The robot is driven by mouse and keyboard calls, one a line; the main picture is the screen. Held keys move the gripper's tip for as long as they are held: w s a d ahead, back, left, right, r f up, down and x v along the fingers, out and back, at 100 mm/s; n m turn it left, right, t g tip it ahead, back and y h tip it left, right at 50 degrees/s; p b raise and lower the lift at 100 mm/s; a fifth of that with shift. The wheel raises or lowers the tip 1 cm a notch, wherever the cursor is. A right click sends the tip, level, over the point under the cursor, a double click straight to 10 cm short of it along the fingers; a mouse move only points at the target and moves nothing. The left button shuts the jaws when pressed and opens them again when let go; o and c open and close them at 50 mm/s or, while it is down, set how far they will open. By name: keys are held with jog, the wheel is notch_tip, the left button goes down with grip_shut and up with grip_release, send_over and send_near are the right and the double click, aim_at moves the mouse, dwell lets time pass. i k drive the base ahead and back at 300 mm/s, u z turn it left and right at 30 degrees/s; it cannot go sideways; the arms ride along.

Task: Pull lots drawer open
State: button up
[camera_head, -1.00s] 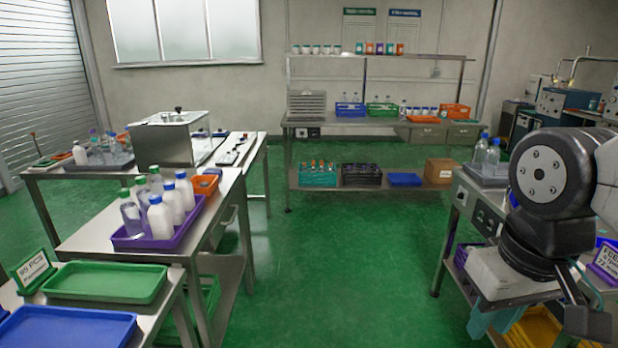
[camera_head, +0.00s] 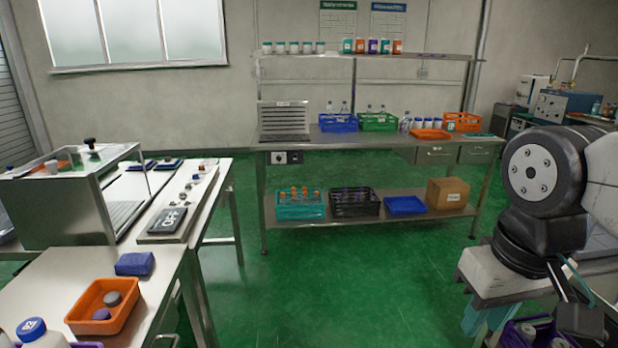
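Two grey drawers hang under the right end of the steel bench at the back wall: a left one (camera_head: 435,155) and a right one (camera_head: 479,152). Both look shut. Their labels are too small to read, so I cannot tell which is the lots drawer. I see nothing held.
The back bench (camera_head: 345,140) carries a blue crate (camera_head: 338,123), a green crate (camera_head: 378,122) and an orange tray (camera_head: 430,134). A cardboard box (camera_head: 447,193) stands on its lower shelf. Steel tables (camera_head: 150,262) line the left. Green floor (camera_head: 345,280) lies clear between.

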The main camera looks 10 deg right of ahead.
aim_at(425, 147)
jog(key=z, duration=0.15)
jog(key=i, duration=1.95)
jog(key=z, duration=0.35)
jog(key=i, duration=2)
jog(key=z, duration=0.2)
jog(key=i, duration=1.1)
jog(key=z, duration=0.15)
